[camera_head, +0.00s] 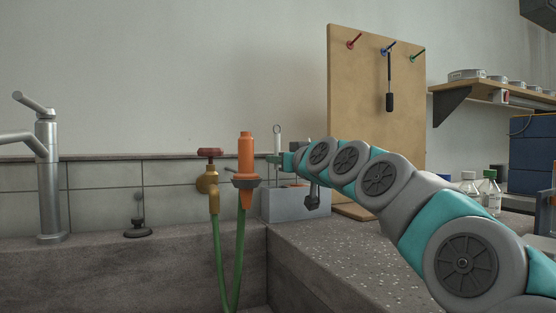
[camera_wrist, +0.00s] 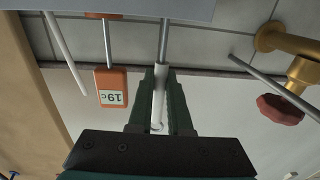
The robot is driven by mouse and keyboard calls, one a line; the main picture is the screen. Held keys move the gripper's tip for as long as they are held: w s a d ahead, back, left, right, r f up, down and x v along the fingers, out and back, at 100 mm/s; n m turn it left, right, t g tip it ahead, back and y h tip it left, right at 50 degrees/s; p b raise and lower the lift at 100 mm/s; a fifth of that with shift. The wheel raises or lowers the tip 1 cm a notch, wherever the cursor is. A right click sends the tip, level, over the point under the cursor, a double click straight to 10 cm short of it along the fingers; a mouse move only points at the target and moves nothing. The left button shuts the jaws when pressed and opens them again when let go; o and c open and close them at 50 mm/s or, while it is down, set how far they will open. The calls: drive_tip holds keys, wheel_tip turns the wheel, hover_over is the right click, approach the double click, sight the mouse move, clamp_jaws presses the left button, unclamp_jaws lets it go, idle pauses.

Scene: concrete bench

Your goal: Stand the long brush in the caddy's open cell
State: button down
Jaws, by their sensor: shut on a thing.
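My gripper (camera_head: 278,158) is shut on the white handle of the long brush (camera_head: 277,138), which stands upright with a ring at its top. In the wrist view the gripper's dark green fingers (camera_wrist: 160,110) close on both sides of the brush handle (camera_wrist: 158,98), and a metal shaft runs from it to the caddy (camera_wrist: 110,7). The brush's bristle end is hidden at the caddy's edge; I cannot tell which cell it is over or in. In the head view the grey caddy (camera_head: 288,206) stands on the bench below my gripper. Its open cell is not visible.
An orange-handled tool (camera_wrist: 110,88) marked 19c and a white rod (camera_wrist: 64,52) stand near the brush. An orange nozzle (camera_head: 246,155) and a brass tap (camera_head: 208,182) with a red knob (camera_wrist: 280,109) are close by. A pegboard (camera_head: 350,100) rises behind my arm.

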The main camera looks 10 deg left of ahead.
drive_tip(key=shift+w+a+f, duration=0.1)
drive_tip(key=shift+f, duration=0.2)
drive_tip(key=c, duration=0.8)
unclamp_jaws()
drive_tip(key=shift+f, duration=0.1)
drive_tip(key=shift+o, duration=0.2)
